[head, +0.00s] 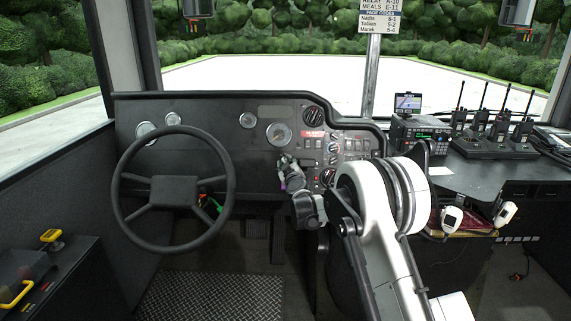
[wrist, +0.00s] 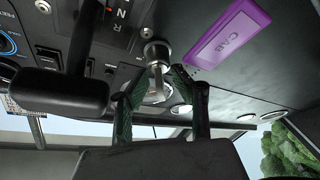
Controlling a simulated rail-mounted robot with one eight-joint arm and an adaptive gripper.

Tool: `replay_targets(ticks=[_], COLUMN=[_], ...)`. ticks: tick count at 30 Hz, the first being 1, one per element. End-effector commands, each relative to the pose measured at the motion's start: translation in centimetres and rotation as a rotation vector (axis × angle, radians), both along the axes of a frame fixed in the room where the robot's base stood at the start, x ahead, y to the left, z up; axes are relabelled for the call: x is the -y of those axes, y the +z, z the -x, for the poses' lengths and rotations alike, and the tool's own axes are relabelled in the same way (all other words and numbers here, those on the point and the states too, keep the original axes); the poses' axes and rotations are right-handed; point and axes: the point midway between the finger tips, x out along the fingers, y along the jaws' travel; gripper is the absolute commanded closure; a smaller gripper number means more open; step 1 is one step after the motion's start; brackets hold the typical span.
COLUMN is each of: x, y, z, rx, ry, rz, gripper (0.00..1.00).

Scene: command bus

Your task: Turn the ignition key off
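The ignition key (wrist: 157,72) is a small metal piece in a round metal lock (wrist: 155,50) on the dark dashboard panel. My gripper's green-padded fingers (wrist: 162,76) come together on either side of the key and appear closed on it. A purple tag marked CAB (wrist: 228,33) shows beside the lock in the wrist view. In the head view my gripper (head: 287,165) reaches the dashboard right of the steering wheel, and a bit of the purple tag (head: 282,184) shows beside it. My gripper hides the key and lock there. The key's exact turn angle is hard to tell.
The steering wheel (head: 231,190) is close to the left of my gripper. A switch panel with round knobs (head: 313,116) lies just right of it. A black lever (wrist: 62,92) crosses the left of the wrist view. Radios (head: 480,138) stand on the right console.

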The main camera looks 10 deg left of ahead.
Motion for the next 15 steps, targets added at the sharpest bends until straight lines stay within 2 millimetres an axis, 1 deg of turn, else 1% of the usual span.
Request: replay_targets(ticks=[8,11,15], x=[0.1,0.3,0.9], y=[0.0,0.0,0.0], z=[0.2,0.9,2.8], rx=[0.000,0.000,0.000], ry=[0.000,0.000,0.000], rz=[-0.001,-0.001,-0.001], gripper=[0.75,0.75,0.75])
